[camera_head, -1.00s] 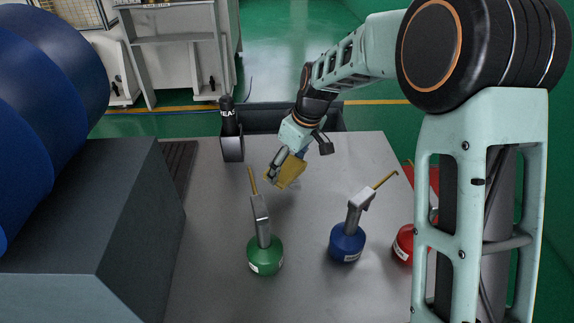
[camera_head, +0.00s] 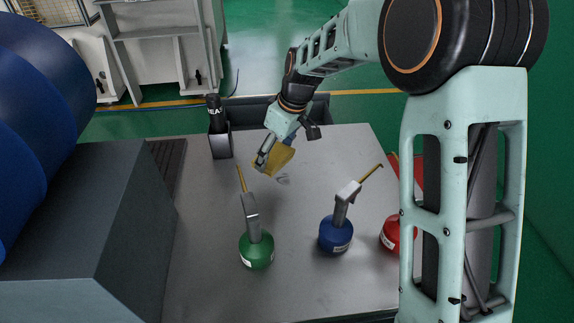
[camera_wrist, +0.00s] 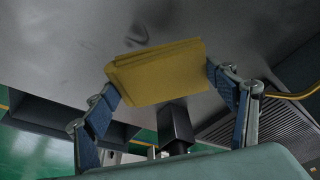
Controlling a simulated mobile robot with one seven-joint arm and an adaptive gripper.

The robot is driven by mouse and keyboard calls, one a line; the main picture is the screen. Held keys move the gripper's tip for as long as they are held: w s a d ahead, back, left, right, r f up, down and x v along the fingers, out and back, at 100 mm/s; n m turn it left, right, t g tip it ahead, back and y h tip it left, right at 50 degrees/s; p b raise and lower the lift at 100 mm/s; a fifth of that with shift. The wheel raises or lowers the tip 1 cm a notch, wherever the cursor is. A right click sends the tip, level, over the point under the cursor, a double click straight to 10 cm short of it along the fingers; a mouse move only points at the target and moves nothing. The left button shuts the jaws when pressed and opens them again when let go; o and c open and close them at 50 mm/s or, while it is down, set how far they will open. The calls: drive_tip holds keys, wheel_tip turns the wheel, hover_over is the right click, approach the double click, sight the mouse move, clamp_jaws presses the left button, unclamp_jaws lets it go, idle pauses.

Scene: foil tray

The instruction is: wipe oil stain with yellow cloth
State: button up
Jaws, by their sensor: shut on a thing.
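The folded yellow cloth (camera_head: 276,158) is pinched between the two fingers of my gripper (camera_head: 265,160) over the back part of the grey metal table. In the wrist view my gripper (camera_wrist: 163,78) has a blue-padded finger at each end of the cloth (camera_wrist: 160,74). A dark smudge, likely the oil stain (camera_head: 283,180), lies on the tabletop just in front of the cloth. It also shows in the wrist view (camera_wrist: 138,36), beyond the cloth. I cannot tell whether the cloth touches the table.
Green (camera_head: 256,250), blue (camera_head: 336,235) and red (camera_head: 392,236) oil cans stand in the front part of the table (camera_head: 300,285). A black bottle in a stand (camera_head: 221,145) is left of my gripper. A dark bin (camera_head: 318,108) lies behind the table.

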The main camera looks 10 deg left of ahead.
sight(275, 178)
drive_tip(key=shift+w+a+p, duration=0.15)
drive_tip(key=shift+w+p, duration=0.4)
drive_tip(key=shift+p, duration=0.45)
drive_tip(key=shift+w+f+p, duration=0.25)
drive_tip(key=shift+f+p, duration=0.15)
drive_tip(key=shift+f+b, duration=2.2)
drive_tip(key=shift+f, duration=1.85)
drive_tip(key=shift+w+r, duration=0.1)
drive_tip(key=shift+r, duration=0.05)
drive_tip(key=d, duration=0.3)
drive_tip(key=shift+w+d+f+p, duration=0.2)
drive_tip(key=shift+w+p, duration=0.2)
drive_tip(key=shift+c, duration=0.4)
drive_tip(key=shift+d, duration=0.4)
drive_tip(key=shift+a, duration=0.1)
drive_tip(key=a, duration=0.3)
drive_tip(key=shift+s+a, duration=0.25)
drive_tip(key=shift+s, duration=0.15)
drive_tip(key=r, duration=0.1)
drive_tip(key=r+p, duration=0.1)
drive_tip(key=r, duration=0.1)
drive_tip(key=shift+s+a+r, duration=0.1)
drive_tip(key=shift+a+r, duration=0.15)
drive_tip(key=shift+a, duration=0.05)
drive_tip(key=shift+r+p, duration=1.35)
drive_tip(key=shift+r, duration=0.95)
